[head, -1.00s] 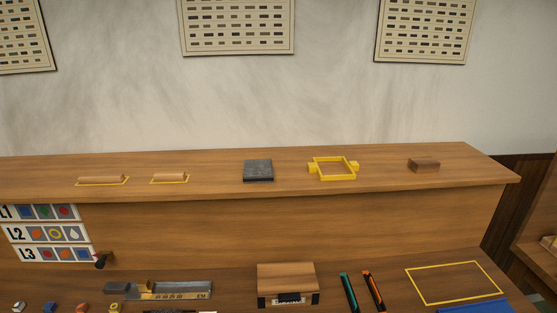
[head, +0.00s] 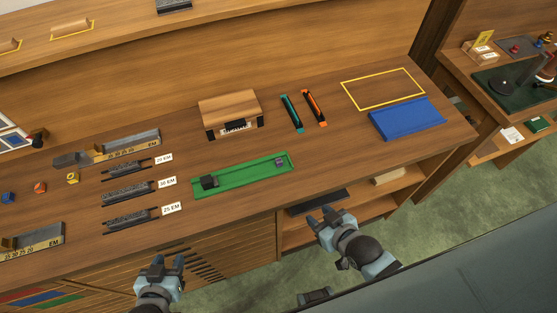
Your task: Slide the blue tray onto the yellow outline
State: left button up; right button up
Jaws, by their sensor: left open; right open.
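The blue tray (head: 406,119) lies on the wooden bench near its right end, close to the front edge. The yellow outline (head: 383,89) is a thin rectangle on the bench just behind the tray, and its inside is bare wood. The tray lies in front of the outline, at most touching its front line. My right gripper (head: 331,219) is open and empty, in front of the bench, below and left of the tray. My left gripper (head: 160,268) is open and empty, low in front of the bench, far left of the tray.
Teal (head: 291,113) and orange (head: 315,107) sticks lie left of the outline. A wooden box (head: 230,111) and a green tray (head: 242,175) are further left. Several dark type strips and rulers fill the left side. An open shelf (head: 310,228) is under the bench. A side table (head: 510,90) stands at right.

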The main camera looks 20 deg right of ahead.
aim_at(400, 120)
jog(key=k+l+z, duration=0.2)
jog(key=k, duration=0.25)
jog(key=i+z, duration=0.1)
jog(key=z, duration=0.3)
jog(key=i+z, duration=0.1)
jog(key=z, duration=0.35)
jog(key=j+z, duration=0.1)
jog(key=z, duration=0.3)
jog(key=i+l+u, duration=0.25)
jog(key=l, duration=0.35)
jog(key=i+l+u, duration=0.3)
jog(key=l, duration=0.4)
jog(key=i, duration=0.05)
